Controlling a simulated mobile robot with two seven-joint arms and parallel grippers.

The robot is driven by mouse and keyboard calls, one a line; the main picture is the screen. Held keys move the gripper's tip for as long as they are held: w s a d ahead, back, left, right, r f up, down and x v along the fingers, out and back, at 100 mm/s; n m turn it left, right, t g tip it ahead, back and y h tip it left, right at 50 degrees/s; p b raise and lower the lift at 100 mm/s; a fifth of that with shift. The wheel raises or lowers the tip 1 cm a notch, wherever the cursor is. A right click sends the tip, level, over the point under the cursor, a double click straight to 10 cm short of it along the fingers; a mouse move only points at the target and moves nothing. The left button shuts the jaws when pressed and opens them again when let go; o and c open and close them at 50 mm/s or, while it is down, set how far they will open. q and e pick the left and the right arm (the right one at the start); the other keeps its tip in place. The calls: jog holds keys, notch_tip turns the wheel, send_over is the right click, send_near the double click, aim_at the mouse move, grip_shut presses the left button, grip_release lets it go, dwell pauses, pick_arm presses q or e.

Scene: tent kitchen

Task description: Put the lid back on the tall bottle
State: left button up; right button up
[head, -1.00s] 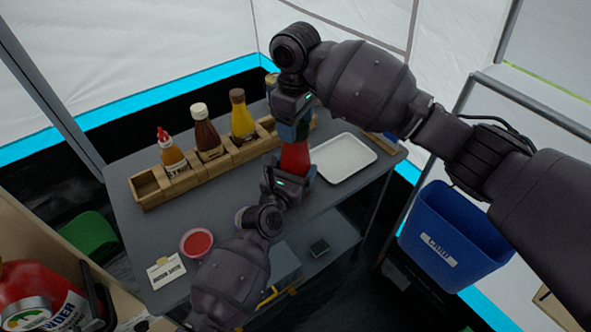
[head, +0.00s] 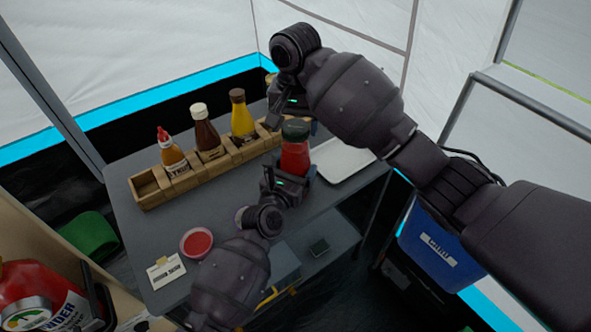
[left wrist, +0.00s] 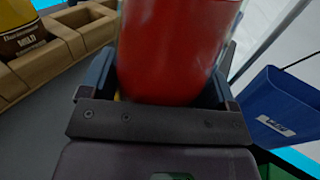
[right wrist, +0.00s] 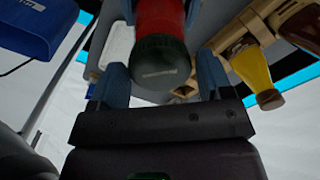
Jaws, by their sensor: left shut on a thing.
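The tall bottle (head: 295,158) is red and stands upright over the table; its red body fills the left wrist view (left wrist: 172,50). My left gripper (head: 288,184) is shut around its lower body. The dark green lid (head: 296,129) sits on top of the bottle; it also shows in the right wrist view (right wrist: 160,62), looking level on the red body. How tightly it sits cannot be seen. My right gripper (right wrist: 163,85) is open and empty, with its fingers on either side just short of the lid. In the head view it is partly hidden behind its own arm.
A wooden rack (head: 150,188) holds several sauce bottles at the back left of the table. A white tray (head: 340,160) lies right of the bottle. A red sauce bowl (head: 196,242) and a small card (head: 166,271) are at the front left. A blue bin (head: 440,250) stands at the right.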

jog(key=shift+o, duration=1.1)
jog(key=shift+r, duration=2.25)
jog(key=shift+c, duration=0.4)
